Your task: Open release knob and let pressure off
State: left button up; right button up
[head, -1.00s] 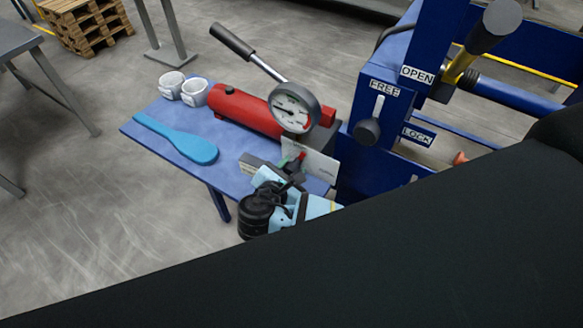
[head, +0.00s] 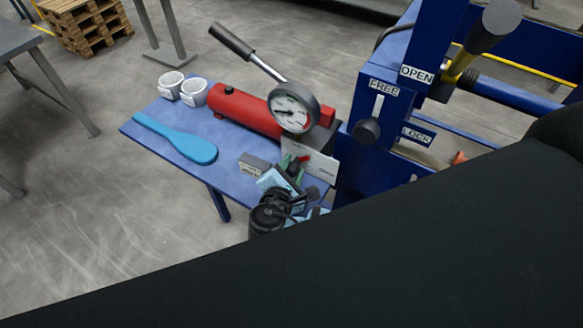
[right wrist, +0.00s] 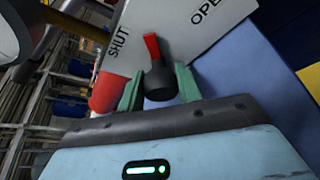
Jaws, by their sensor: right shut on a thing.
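The release knob (right wrist: 160,82) is dark with a red pointer (right wrist: 152,47). In the right wrist view it sits before a white plate (right wrist: 178,30) marked SHUT on the left and OPEN on the right. The pointer stands between the two words. My right gripper (right wrist: 158,90) is shut on the knob, with a green finger on each side. In the head view my right gripper (head: 295,170) is at the plate (head: 318,160) on the red pump (head: 245,110), hiding most of the knob. A round gauge (head: 293,107) tops the pump; its reading is unclear. My left gripper is not in view.
The pump stands on a blue table (head: 222,170) with two white cups (head: 193,93), a blue paddle (head: 180,140) and a small grey block (head: 255,163). The pump's lever (head: 245,50) sticks up to the left. A blue press frame (head: 385,100) stands close on the right.

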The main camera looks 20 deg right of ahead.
jog(key=o, duration=1)
jog(key=shift+a, duration=0.1)
jog(key=v, duration=0.7)
jog(key=shift+s+a, duration=0.2)
jog(key=shift+s, duration=0.1)
